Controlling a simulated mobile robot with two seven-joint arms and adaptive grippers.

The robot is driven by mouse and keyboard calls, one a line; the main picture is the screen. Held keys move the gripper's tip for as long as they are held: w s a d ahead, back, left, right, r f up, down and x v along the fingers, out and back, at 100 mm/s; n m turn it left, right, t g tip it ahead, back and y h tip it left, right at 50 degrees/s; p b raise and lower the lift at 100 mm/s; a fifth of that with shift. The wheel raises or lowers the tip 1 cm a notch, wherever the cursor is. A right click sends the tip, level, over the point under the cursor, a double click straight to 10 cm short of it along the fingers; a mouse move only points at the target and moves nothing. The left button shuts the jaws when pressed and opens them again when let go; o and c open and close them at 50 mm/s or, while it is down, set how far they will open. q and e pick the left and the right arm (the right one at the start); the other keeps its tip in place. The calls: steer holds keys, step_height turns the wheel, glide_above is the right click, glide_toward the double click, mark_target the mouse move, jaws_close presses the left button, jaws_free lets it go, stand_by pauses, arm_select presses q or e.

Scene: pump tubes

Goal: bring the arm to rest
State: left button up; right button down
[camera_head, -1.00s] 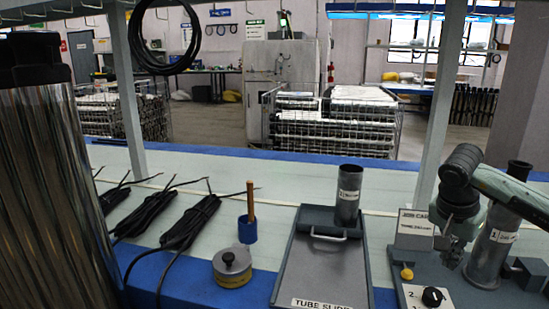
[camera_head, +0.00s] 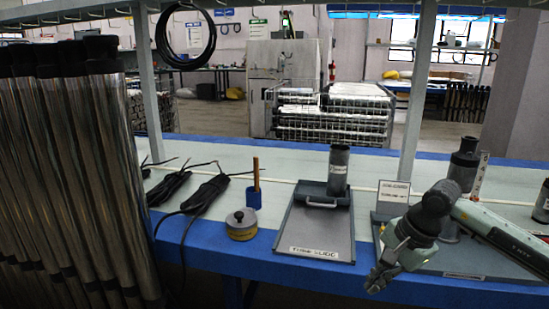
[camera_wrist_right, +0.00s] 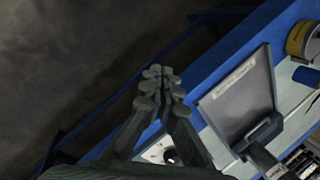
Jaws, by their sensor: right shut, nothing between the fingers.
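My right gripper (camera_head: 376,281) is shut and empty in the head view. It hangs in front of the bench's blue front edge, at the right of the tube slide tray. My right arm comes in from the right, above the grey station at the bench's right end. In the right wrist view, the shut fingertips (camera_wrist_right: 160,78) meet over the dark floor, beside the blue bench edge (camera_wrist_right: 215,85). My left gripper is not in view.
Tall shiny tubes (camera_head: 70,170) stand at the left. A grey cylinder (camera_head: 463,165) stands behind my arm.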

steer(key=a+r+m+t+y, duration=0.2)
steer(key=a+r+m+y, duration=0.3)
steer(key=a, duration=0.5)
steer(key=a+r+m+t+y, duration=0.25)
steer(key=a+m+y, duration=0.35)
steer(key=a+y, duration=0.3)
steer(key=w+d+r+m+t+h, duration=0.1)
steer(key=w+d+m+t+h, duration=0.4)
steer(key=m+t, duration=0.7)
steer(key=w+d+f+m+h, duration=0.2)
steer(key=d+f+m+h, duration=0.7)
steer(key=m, duration=0.7)
steer(key=s+d+f+m+g+h, duration=0.25)
steer(key=s+d+f+m, duration=0.2)
steer(key=f, duration=0.25)
steer(key=s+d+f+m+g+h, duration=0.2)
steer(key=s+d+f+m+g, duration=0.1)
steer(key=d+f+m, duration=0.4)
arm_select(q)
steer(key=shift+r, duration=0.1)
arm_select(e)
steer(key=s+f+m+g, duration=0.3)
steer(key=s+f+g, duration=0.2)
steer(key=s+f, duration=0.4)
steer(key=s+f+m+g, duration=0.4)
steer(key=s+f, duration=0.5)
steer(key=s, duration=0.6)
steer(key=shift+a+f+g, duration=0.35)
steer(key=shift+a+g, duration=0.05)
steer(key=shift+g, duration=0.3)
